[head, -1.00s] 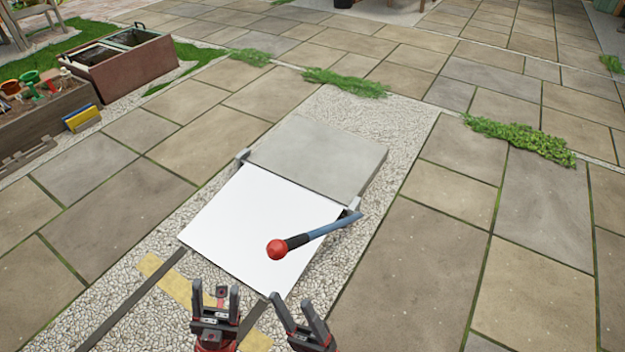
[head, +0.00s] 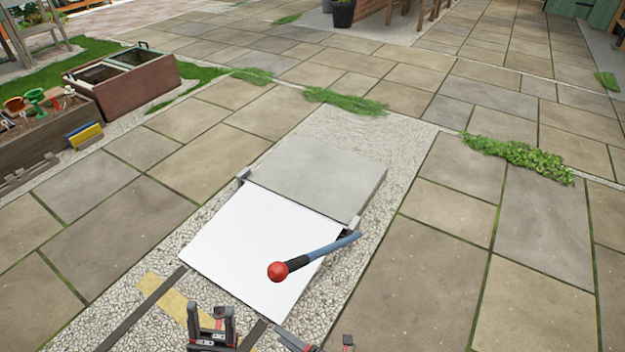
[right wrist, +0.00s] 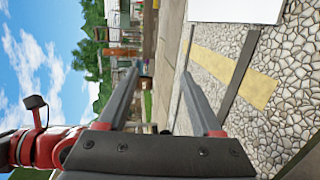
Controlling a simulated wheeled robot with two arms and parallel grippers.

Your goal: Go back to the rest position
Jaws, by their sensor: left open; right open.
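My left gripper (head: 212,322) is at the bottom of the head view, open and empty, its two dark fingers pointing up the picture. My right gripper (head: 312,341) is to its right at the bottom edge, partly cut off. In the right wrist view its two long fingers (right wrist: 165,98) stand apart with nothing between them. Both grippers are apart from the white panel (head: 255,245) above them in the head view.
A grey slab (head: 318,178) adjoins the white panel. A blue bar with a red ball end (head: 278,271) lies over the panel's right side. Gravel (head: 365,260) surrounds them. Wooden planter (head: 45,145) and brown bin (head: 125,85) stand at left; paving (head: 420,285) at right is clear.

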